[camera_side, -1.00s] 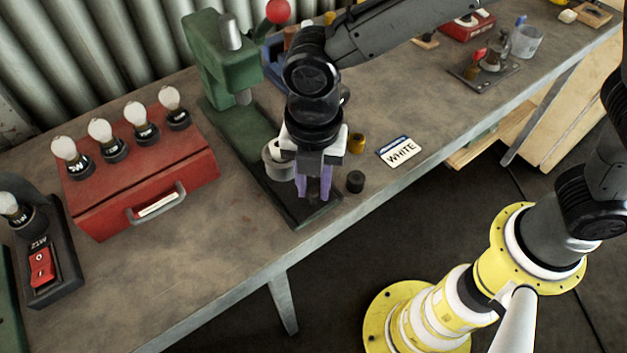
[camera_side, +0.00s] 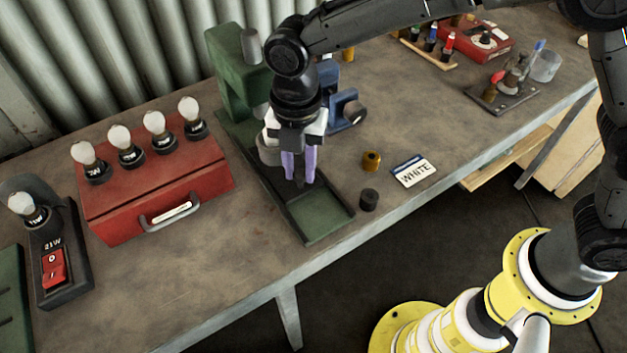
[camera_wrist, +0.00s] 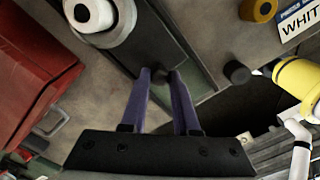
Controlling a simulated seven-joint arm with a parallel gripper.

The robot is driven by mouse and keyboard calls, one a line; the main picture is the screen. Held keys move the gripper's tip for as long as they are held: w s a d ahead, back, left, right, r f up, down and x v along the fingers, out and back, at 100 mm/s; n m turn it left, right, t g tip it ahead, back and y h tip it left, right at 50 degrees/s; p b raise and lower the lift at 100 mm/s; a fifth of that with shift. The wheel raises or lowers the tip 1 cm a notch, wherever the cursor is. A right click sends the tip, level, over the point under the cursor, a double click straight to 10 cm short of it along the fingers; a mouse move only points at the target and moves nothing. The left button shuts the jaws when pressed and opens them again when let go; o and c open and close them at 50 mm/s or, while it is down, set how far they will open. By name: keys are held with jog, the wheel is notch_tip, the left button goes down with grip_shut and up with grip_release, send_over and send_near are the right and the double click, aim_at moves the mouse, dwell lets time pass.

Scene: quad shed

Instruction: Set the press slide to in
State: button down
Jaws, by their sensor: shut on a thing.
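The green press (camera_side: 232,85) stands at the back of the bench, with its channelled base (camera_side: 325,212) running toward the front edge. The dark press slide (camera_wrist: 160,42) lies in that base and carries a grey cup (camera_side: 268,152), with something white inside it in the wrist view (camera_wrist: 93,14). The cup sits just in front of the press head. My gripper (camera_side: 299,178) points down over the base, its purple fingers shut on the slide's dark knob (camera_wrist: 160,74). The front part of the channel is bare. My arm partly hides the press.
A red case (camera_side: 160,185) with several bulbs stands left of the press. A blue fixture (camera_side: 342,112) is close behind my gripper. A brass piece (camera_side: 371,160), a black cylinder (camera_side: 369,200) and a WHITE card (camera_side: 413,171) lie to the right.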

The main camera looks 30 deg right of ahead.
jog(key=shift+w, duration=0.2)
jog(key=c, duration=0.7)
grip_release()
jog(key=shift+o, duration=0.2)
jog(key=shift+r, duration=0.15)
notch_tip(320, 180, up, 14)
jog(key=shift+f, duration=0.2)
